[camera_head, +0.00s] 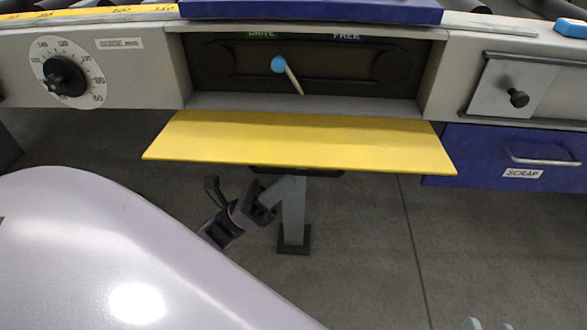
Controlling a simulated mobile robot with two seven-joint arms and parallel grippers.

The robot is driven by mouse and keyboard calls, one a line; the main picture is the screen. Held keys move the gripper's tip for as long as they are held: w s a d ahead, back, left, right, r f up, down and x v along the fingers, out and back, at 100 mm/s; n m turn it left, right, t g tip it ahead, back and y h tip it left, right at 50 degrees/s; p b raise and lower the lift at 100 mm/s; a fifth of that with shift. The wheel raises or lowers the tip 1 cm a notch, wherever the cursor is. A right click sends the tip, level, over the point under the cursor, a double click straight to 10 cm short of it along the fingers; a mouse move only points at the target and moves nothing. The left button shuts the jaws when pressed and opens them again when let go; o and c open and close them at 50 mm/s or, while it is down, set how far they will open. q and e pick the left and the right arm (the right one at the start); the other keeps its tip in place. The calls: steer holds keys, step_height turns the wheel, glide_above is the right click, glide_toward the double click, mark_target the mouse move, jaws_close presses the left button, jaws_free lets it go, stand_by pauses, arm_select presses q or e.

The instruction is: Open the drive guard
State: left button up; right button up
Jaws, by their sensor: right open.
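The yellow drive guard (300,142) is folded down and out from the lower edge of the recess in the machine front. A dark bar (297,172), possibly its handle, shows under its front edge. In the recess (340,75) a lever with a blue knob (278,64) stands tilted, between the labels DRIVE and FREE. My left gripper (234,199) is below and in front of the guard; its fingers look apart and empty, and it appears clear of the guard.
A dial (66,78) is at the left of the machine front. A metal plate with a black knob (518,98) is at the right, above the blue SCRAP drawer (530,156). A grey leg (292,215) stands behind my left gripper. The floor (370,240) looks clear.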

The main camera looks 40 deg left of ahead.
mark_target(294, 170)
arm_select(q)
steer(key=shift+x, duration=1.4)
jaws_close()
steer(key=shift+r+n+y+p, duration=0.2)
steer(key=shift+n+y+p, duration=0.1)
steer(key=shift+p, duration=0.05)
steer(key=shift+r+n+t+y+p, duration=0.6)
steer(key=shift+r+n+y+p, duration=0.15)
steer(key=shift+p, duration=0.3)
steer(key=shift+s+r+n+t+y+p, duration=0.1)
steer(key=shift+r+n+t+y+p, duration=0.1)
steer(key=shift+n+y+p, duration=0.3)
steer(key=shift+r+n+t+y+p, duration=0.1)
steer(key=shift+n+t+y+p, duration=0.1)
steer(key=shift+n+y+p, duration=0.25)
arm_select(e)
steer(key=shift+w+a+r+m+g+y, duration=0.15)
steer(key=shift+a+m+g, duration=0.2)
steer(key=shift+a, duration=0.2)
steer(key=shift+w+a+r+m+g+y, duration=0.15)
steer(key=shift+a+m+g, duration=0.1)
steer(key=shift+a+g, duration=0.25)
steer(key=shift+f, duration=0.15)
